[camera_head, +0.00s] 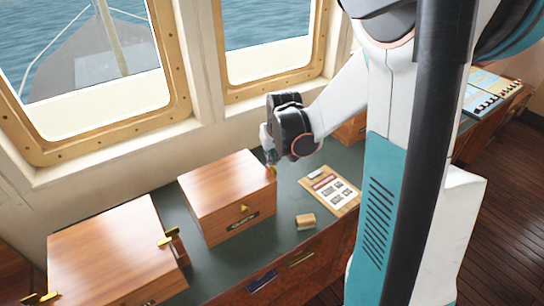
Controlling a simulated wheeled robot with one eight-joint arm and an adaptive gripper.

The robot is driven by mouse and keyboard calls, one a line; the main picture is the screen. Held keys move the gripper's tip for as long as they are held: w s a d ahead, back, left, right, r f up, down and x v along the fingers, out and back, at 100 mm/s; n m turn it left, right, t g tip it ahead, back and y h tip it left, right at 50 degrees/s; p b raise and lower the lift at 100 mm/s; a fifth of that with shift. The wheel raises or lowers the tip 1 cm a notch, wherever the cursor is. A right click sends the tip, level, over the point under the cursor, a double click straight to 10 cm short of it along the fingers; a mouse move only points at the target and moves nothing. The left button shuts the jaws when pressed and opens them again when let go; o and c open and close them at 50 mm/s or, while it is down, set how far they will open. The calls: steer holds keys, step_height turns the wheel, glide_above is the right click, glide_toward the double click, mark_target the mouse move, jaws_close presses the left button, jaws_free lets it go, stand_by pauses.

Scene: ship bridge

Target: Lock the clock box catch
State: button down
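Two closed wooden boxes stand on the dark green counter (293,213), and I cannot tell which one is the clock box. The middle box (222,192) has a brass fitting (244,208) and a dark label plate (244,224) on its front. A small brass piece (272,170) shows at its right side. The larger left box (105,247) has a brass catch (169,238) at its right side. My gripper (269,159) is at the far right corner of the middle box, close to the brass piece there. Its fingers are small and partly hidden, so contact and opening cannot be told.
A clipboard (332,190) and a small wooden block (305,222) lie right of the middle box. Another wooden box (350,130) is partly hidden behind my arm. The window wall bounds the counter at the back. Drawers line its front.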

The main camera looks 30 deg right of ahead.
steer(key=m+h+b, duration=0.1)
steer(key=m, duration=0.2)
steer(key=m+g+h, duration=0.1)
steer(key=m, duration=0.3)
steer(key=shift+w+a+h+b, duration=0.2)
steer(key=shift+h+b, duration=0.1)
steer(key=shift+b, duration=0.1)
steer(key=m+g, duration=0.1)
steer(key=m, duration=0.1)
steer(key=m+b, duration=0.1)
steer(key=m, duration=0.1)
steer(key=shift+w+m+g+h, duration=0.1)
steer(key=shift+m+g+h, duration=0.2)
steer(key=shift+g+h, duration=0.1)
steer(key=shift+m+g, duration=0.6)
steer(key=shift+m, duration=0.9)
steer(key=c, duration=1.8)
jaws_free()
steer(key=v, duration=1.2)
